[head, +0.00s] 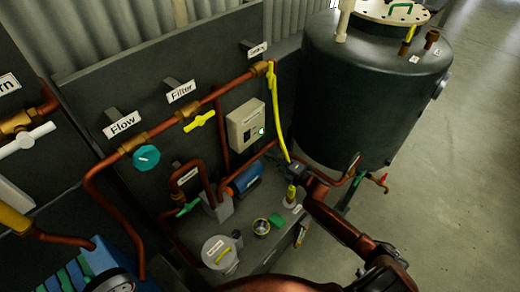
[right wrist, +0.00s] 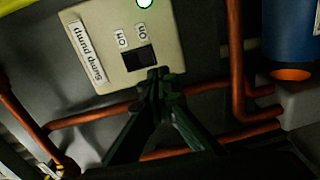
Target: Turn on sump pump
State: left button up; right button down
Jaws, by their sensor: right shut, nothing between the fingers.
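The sump pump switch box (head: 246,125) is a pale box on the dark panel, right of the "Filter" sign. In the head view the right gripper (head: 297,172) is below the box. My left gripper is not in view.
A blue motor (head: 247,178) sits below. A large dark tank (head: 365,95) stands at the right. Open floor (head: 450,190) lies further right.

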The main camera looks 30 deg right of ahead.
jog(key=shift+f+v, duration=0.1)
jog(key=shift+v, duration=0.75)
jog(key=shift+f+v, duration=0.15)
jog(key=shift+v, duration=0.65)
jog(key=s+d+f+m+g+h, duration=0.1)
jog(key=s+d+f+m+h, duration=0.15)
jog(key=f, duration=0.65)
jog(key=s+d+f+m+g+h, duration=0.1)
jog(key=s+d+f+m+h, duration=0.2)
jog(key=f, duration=0.6)
jog(key=s+f+m+g, duration=0.5)
jog(key=s+f+m, duration=0.2)
jog(key=s+f, duration=1)
jog(key=s+a+f+m+g, duration=0.2)
jog(key=s+f, duration=0.5)
jog(key=s, duration=0.6)
jog(key=s+a+f+m+g, duration=0.3)
jog(key=s+a+f, duration=0.3)
jog(key=s, duration=0.8)
jog(key=s+a+f+m+g, duration=0.3)
jog(key=s+a+f, duration=0.1)
jog(key=s+f, duration=0.6)
jog(key=s, duration=0.3)
jog(key=shift+s+g+h, duration=0.3)
jog(key=shift+g+h, duration=0.05)
jog(key=shift+g, duration=0.05)
